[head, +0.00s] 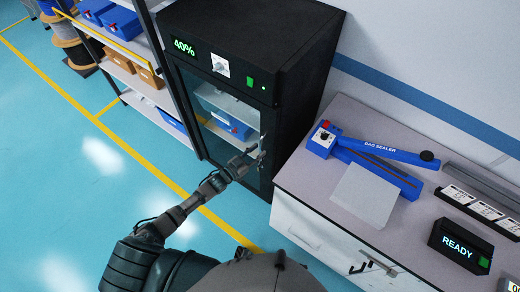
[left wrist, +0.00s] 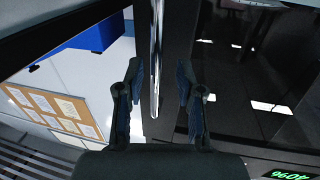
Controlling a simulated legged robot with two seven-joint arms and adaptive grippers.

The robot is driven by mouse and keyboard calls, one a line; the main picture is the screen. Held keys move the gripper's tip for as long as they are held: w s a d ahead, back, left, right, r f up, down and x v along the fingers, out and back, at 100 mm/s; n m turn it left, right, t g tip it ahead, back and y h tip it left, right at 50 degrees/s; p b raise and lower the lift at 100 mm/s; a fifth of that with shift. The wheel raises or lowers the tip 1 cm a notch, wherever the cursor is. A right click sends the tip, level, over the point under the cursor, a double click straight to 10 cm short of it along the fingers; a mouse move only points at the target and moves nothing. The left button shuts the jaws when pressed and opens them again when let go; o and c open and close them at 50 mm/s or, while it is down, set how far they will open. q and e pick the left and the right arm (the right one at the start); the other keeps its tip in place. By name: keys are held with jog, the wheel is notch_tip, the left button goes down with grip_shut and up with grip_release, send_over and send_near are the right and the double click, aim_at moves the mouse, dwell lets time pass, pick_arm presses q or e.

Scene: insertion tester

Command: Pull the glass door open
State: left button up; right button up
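The glass door (head: 200,117) is on the front of a tall black cabinet and looks shut, with blue-and-white contents behind the glass. Its slim metal handle (head: 262,146) stands upright at the door's right edge. My left gripper (head: 250,163) is at the handle, in front of the door. In the left wrist view, the fingers of my left gripper (left wrist: 159,78) are spread apart, and the handle bar (left wrist: 156,45) runs between them, closer to the left finger. Contact with the bar cannot be told. My right gripper is not in view.
The cabinet (head: 258,40) shows 40% on its display. A grey-topped bench (head: 306,178) with a blue bag sealer (head: 370,158) stands close on the right. Shelves (head: 130,75) with bins stand on the left. The blue floor (head: 75,185) in front is clear.

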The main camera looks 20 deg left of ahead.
pick_arm(q)
jog(key=shift+w+d, duration=0.8)
jog(key=shift+a, duration=0.1)
grip_shut()
jog(key=shift+s, duration=0.15)
